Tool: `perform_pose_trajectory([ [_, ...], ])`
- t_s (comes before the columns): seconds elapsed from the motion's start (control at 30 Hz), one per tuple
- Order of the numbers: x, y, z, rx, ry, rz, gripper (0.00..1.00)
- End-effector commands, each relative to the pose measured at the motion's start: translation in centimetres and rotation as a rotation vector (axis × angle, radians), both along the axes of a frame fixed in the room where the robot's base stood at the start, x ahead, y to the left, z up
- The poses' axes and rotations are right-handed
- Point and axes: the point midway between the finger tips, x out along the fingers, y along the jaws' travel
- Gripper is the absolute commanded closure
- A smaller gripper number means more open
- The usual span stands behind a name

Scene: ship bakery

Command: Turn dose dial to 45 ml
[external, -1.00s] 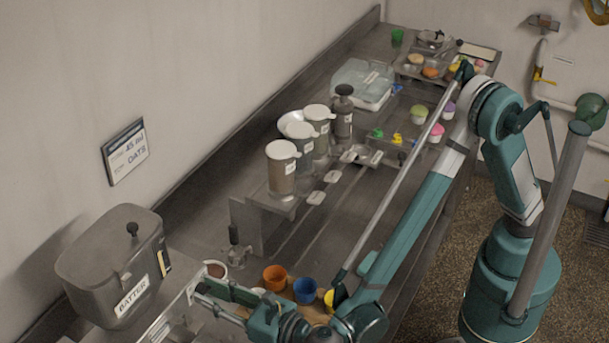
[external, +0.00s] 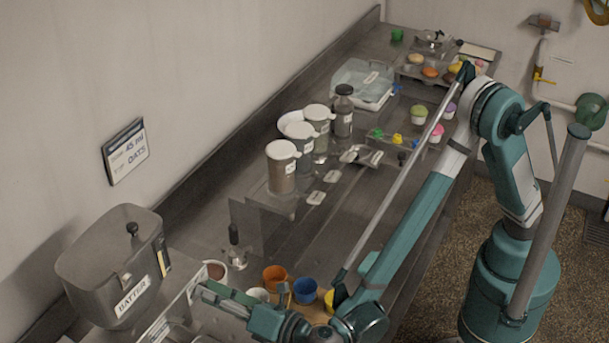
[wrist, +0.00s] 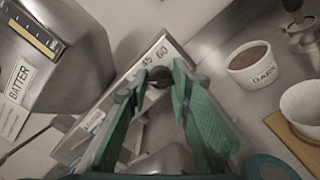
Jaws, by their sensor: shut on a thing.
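The dose dial is a dark round knob (wrist: 160,76) on a pale panel (wrist: 129,75) printed with numbers, "45" and "60" among them, in the wrist view. My gripper (wrist: 160,84) is shut on the knob, one green finger on each side. The fingers cover part of the scale, and I cannot read which mark the knob stands at. In the external view my gripper (external: 202,292) is at the panel beside the batter hopper (external: 116,268). A wall sign (external: 126,151) reads "45 ml" and "OATS".
A cup labelled "DARK" (wrist: 251,60) and a white cup (wrist: 301,103) stand right of my gripper. An orange cup (external: 275,275) and a blue cup (external: 305,290) stand near my forearm. Lidded canisters (external: 282,168) stand farther back.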

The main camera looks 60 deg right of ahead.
Motion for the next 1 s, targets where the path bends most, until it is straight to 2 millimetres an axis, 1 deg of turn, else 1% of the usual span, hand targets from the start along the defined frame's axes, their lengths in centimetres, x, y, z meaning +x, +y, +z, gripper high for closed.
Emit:
perform_pose_trajectory([
  [0.03,-0.06,-0.47,-0.42,0.044,0.005,-0.006,0.90],
  [0.6,-0.10,-0.51,-0.51,0.568,0.005,-0.008,0.89],
  [0.8,-0.10,-0.49,-0.50,0.696,0.005,-0.007,0.89],
  [1.0,-0.11,-0.47,-0.50,0.766,0.005,-0.007,0.89],
])
